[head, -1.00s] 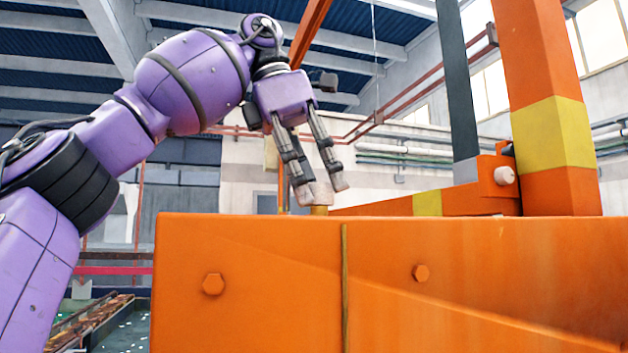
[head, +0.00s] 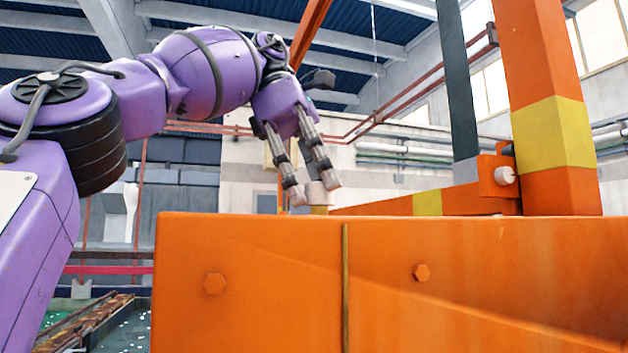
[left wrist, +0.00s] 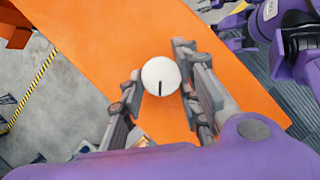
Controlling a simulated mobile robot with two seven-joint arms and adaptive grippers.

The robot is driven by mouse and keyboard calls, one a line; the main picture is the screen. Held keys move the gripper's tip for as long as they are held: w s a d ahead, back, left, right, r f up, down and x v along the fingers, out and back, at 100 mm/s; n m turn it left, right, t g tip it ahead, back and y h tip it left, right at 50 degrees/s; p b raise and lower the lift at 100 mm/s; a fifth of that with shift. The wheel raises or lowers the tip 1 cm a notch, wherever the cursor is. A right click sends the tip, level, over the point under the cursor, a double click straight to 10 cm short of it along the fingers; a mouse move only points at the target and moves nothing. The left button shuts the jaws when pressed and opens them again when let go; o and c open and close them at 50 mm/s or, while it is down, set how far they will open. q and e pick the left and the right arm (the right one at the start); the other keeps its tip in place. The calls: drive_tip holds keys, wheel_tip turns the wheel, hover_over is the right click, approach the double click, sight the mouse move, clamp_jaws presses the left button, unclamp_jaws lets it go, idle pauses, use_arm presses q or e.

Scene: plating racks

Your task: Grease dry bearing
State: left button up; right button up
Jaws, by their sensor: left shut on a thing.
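A pale round cap (head: 319,193) sits at the top of a short brass-coloured post (head: 319,210) behind the orange beam's top edge. In the left wrist view the cap is a white disc (left wrist: 160,76) with a dark slot. My left gripper (head: 314,190) points down with its fingers on either side of the cap, shut on it. The fingers (left wrist: 158,72) flank the disc in the left wrist view too. A second pale round knob (head: 505,175) sits on the orange bracket at right. I cannot tell which part is the dry bearing. My right gripper is not in view.
A large orange beam (head: 250,250) with bolt heads fills the lower front. An orange and yellow upright (head: 550,100) and a dark post (head: 460,90) rise at right. A low orange and yellow bar (head: 385,205) runs behind. Open space lies above the beam.

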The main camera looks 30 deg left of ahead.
use_arm(q)
drive_tip(key=shift+r, duration=0.1)
drive_tip(key=o, duration=1)
drive_tip(key=shift+w, duration=0.1)
drive_tip(key=shift+o, duration=0.3)
drive_tip(key=shift+w, duration=0.15)
drive_tip(key=shift+n, duration=0.3)
